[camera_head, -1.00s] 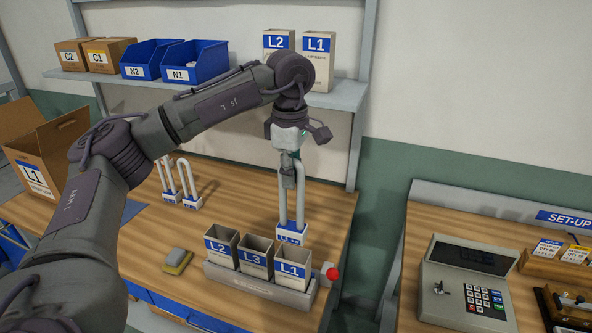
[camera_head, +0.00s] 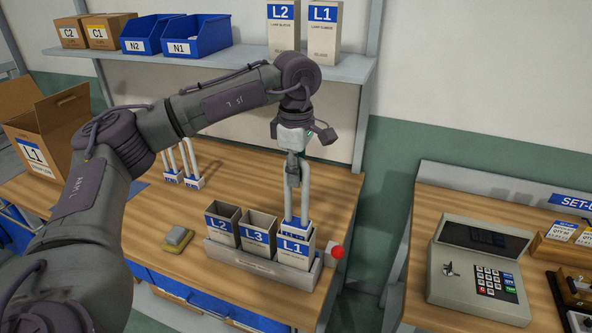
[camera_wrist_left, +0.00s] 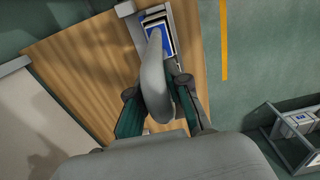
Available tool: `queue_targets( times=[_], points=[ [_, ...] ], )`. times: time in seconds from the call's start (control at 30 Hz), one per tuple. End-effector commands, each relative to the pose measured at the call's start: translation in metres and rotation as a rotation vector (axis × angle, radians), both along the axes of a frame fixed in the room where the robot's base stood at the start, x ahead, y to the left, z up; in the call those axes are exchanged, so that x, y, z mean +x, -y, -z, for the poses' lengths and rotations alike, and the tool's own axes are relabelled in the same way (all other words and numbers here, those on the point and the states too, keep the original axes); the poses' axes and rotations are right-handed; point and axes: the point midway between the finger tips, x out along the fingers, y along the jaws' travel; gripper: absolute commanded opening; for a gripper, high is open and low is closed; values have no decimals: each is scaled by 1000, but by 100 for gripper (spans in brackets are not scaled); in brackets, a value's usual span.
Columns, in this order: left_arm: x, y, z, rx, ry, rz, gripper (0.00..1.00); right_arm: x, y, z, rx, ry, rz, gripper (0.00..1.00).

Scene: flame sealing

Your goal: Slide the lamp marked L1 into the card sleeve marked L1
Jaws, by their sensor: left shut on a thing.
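My left gripper (camera_head: 292,178) is shut on the upright white U-shaped lamp (camera_head: 305,198). The lamp's blue-and-white base is at the mouth of the card sleeve marked L1 (camera_head: 293,252), with its lower part hidden behind the sleeve's front wall. The lamp's own mark is too small to read surely. The L1 sleeve stands at the right end of a grey holder (camera_head: 235,261), beside the sleeves marked L3 (camera_head: 257,240) and L2 (camera_head: 221,228). In the left wrist view the lamp (camera_wrist_left: 153,82) lies between the fingers, pointing at the sleeves. My right gripper is out of view.
A red button (camera_head: 337,253) sits at the holder's right end. A sponge-like block (camera_head: 178,238) lies to the left. More lamps (camera_head: 191,166) stand behind on the bench. A shelf (camera_head: 345,66) carries bins and boxes. A till-like console (camera_head: 485,262) is on the right bench.

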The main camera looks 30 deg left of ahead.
Motion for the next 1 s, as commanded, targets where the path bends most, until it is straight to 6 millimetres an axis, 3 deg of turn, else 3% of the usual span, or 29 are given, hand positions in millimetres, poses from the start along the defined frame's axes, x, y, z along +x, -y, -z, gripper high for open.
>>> queue_targets(
  times=[1.0],
  points=[
    [0, 0, 74, -1, 1, 0, 0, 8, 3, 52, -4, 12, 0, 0]
  ],
)
